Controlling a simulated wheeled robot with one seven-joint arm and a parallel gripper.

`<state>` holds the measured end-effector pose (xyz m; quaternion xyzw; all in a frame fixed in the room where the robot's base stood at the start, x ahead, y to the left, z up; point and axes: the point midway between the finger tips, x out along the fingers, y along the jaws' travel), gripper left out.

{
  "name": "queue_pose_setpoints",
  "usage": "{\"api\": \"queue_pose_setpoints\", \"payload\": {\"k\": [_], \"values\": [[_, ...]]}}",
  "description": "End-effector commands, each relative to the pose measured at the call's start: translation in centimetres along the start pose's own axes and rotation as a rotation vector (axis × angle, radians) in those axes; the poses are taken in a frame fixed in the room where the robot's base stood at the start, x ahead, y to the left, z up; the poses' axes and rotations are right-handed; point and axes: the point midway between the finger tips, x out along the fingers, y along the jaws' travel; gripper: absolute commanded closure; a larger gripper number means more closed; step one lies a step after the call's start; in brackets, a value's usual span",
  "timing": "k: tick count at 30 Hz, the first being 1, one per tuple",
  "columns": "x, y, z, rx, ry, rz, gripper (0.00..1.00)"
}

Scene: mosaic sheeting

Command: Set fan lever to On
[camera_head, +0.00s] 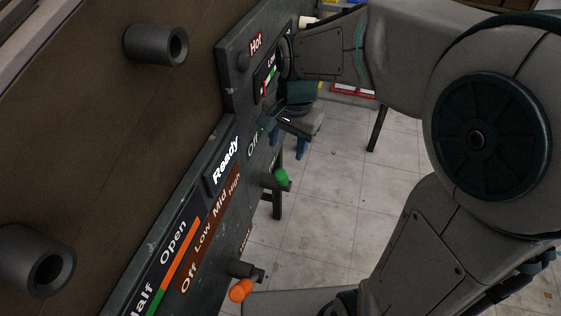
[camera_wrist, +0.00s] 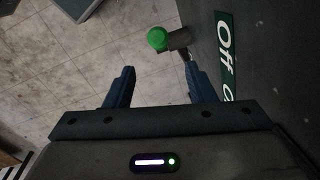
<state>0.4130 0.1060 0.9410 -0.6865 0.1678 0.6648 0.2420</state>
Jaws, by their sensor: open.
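A lever with a green knob (camera_head: 281,177) sticks out from the dark control panel (camera_head: 215,140), below the "Off" label (camera_head: 253,142). In the wrist view the green knob (camera_wrist: 158,39) is on a short grey stem reaching to the panel. A green "Off" label (camera_wrist: 225,45) is beside it, its second word cut off. My gripper (camera_head: 287,143) is beside the panel, just above the lever in the head view. In the wrist view my gripper (camera_wrist: 160,72) is open and empty.
An orange-knobbed lever (camera_head: 241,289) sits lower on the panel, near an "Off Low Mid High" strip (camera_head: 210,230). A "Ready" sign (camera_head: 225,160) is nearby. Grey cylinders (camera_head: 156,44) stick out at left. Tiled floor (camera_head: 325,190) is open to the right of the panel.

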Motion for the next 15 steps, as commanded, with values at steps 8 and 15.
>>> {"api": "queue_pose_setpoints", "payload": {"k": [8, 15], "values": [[5.6, 0.2, 0.1, -0.002, -0.004, 0.004, 0.5], [10.2, 0.2, 0.1, -0.002, -0.003, 0.003, 0.5]]}}
